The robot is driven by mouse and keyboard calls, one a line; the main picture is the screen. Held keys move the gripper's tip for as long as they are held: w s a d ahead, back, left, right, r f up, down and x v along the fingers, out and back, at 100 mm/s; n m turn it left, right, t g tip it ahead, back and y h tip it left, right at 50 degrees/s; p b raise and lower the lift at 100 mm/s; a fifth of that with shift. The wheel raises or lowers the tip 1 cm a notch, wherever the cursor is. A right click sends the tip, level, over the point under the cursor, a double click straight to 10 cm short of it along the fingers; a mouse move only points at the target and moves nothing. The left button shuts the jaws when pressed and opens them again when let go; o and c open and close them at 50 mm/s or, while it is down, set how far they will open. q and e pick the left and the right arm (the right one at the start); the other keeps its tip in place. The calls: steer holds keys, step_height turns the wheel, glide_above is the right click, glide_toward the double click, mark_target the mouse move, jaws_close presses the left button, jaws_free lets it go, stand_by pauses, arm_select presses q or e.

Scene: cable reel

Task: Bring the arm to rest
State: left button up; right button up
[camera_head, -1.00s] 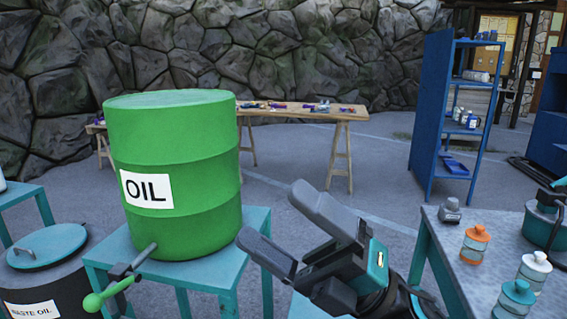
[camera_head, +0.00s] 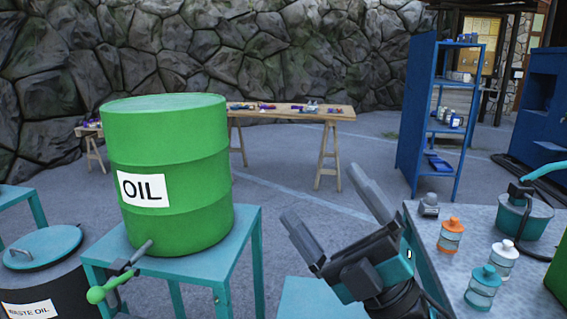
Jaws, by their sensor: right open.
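My right gripper (camera_head: 325,215) shows in the lower middle of the head view. Its two grey fingers are spread apart and nothing is between them. It is in the air, to the right of the oil drum's stand and left of the grey-topped bench. My left gripper is not in view. A green drum labelled OIL (camera_head: 190,215) stands upright on a teal stand (camera_head: 240,240). A tap with a green handle (camera_head: 97,294) sticks out at the drum's lower front. The right gripper is apart from the drum.
The bench (camera_head: 425,225) at right holds an orange-capped jar (camera_head: 451,235), more jars and a teal pump-like can (camera_head: 525,220). A waste oil bin (camera_head: 60,285) stands at lower left. A blue shelf (camera_head: 413,120) and wooden table (camera_head: 290,112) stand behind. Open floor lies between.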

steer(key=w+d+f+m+t+h, duration=0.15)
steer(key=d+f+m+h, duration=0.25)
steer(key=f+m+h, duration=0.5)
steer(key=w+d+f+m+t+h, duration=0.1)
steer(key=d+f+m+t+h, duration=0.2)
steer(key=f+m+h, duration=0.65)
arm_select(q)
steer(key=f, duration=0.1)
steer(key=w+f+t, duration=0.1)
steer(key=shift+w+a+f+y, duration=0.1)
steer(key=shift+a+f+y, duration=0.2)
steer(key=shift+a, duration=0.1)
arm_select(e)
steer(key=s+d+f+m+g, duration=0.1)
steer(key=s+f+m+g, duration=0.1)
steer(key=f, duration=0.6)
steer(key=s+d+f+m+g+h, duration=0.1)
steer(key=s+d+f+g, duration=0.1)
steer(key=s+f+g, duration=0.2)
steer(key=s+d+f+m+g, duration=0.2)
steer(key=s+f, duration=0.5)
steer(key=f, duration=0.6)
steer(key=shift+s+d+f+m+g+h, duration=0.15)
steer(key=shift+s+f+m+g+h, duration=0.1)
steer(key=shift+s+m+g+h, duration=0.25)
steer(key=shift+w, duration=0.15)
steer(key=shift+c, duration=0.2)
